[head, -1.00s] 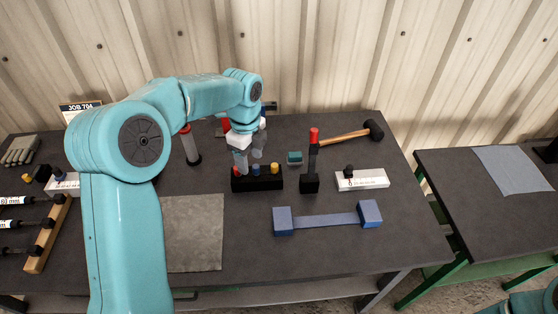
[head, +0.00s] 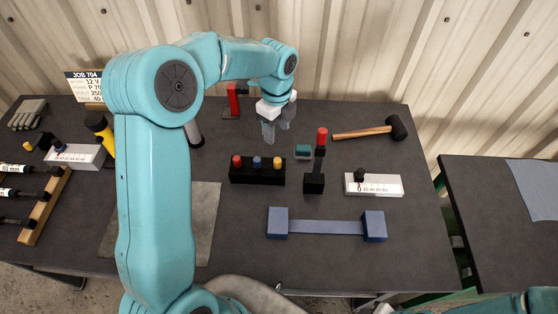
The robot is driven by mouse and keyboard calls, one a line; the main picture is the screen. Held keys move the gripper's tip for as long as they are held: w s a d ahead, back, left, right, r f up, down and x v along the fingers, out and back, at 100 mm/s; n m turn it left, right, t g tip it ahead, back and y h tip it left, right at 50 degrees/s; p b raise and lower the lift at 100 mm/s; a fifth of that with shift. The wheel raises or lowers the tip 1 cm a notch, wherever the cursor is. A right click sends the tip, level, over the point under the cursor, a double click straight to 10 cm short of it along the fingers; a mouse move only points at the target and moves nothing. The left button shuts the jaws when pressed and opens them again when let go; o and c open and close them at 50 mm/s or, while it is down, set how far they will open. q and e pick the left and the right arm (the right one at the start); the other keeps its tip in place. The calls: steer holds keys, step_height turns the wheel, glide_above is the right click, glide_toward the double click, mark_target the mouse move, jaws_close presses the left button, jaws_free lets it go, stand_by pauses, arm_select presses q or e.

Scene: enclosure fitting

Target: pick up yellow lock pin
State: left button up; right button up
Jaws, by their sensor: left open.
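The yellow lock pin (head: 277,162) stands upright at the right end of a black block (head: 257,176). A blue pin (head: 257,162) and a red pin (head: 237,161) stand beside it in the same block. My left gripper (head: 269,138) is open and empty, pointing down above and just behind the block, near the yellow pin and apart from it. My right gripper is not in view; only a bit of teal shows at the bottom right.
A mallet (head: 366,130) lies behind. A blue bracket (head: 327,227) lies in front. A grey mat (head: 207,215) lies left of it.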

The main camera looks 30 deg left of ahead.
mark_target(277, 160)
arm_select(q)
steer(key=f, duration=0.8)
steer(key=shift+d+f, duration=0.15)
steer(key=shift+d, duration=0.15)
steer(key=shift+s+a+f, duration=0.15)
steer(key=shift+s+a, duration=0.05)
steer(key=shift+s+f+b, duration=0.2)
steer(key=shift+f+b, duration=0.1)
steer(key=f+b, duration=0.2)
steer(key=f, duration=0.1)
steer(key=f+b, duration=0.1)
steer(key=shift+w+d+f, duration=0.15)
steer(key=shift+d, duration=0.2)
steer(key=shift+a+f, duration=0.15)
steer(key=shift+f, duration=0.1)
steer(key=shift+s+r, duration=0.25)
steer(key=shift+w, duration=0.2)
jaws_close()
steer(key=shift+s, duration=0.1)
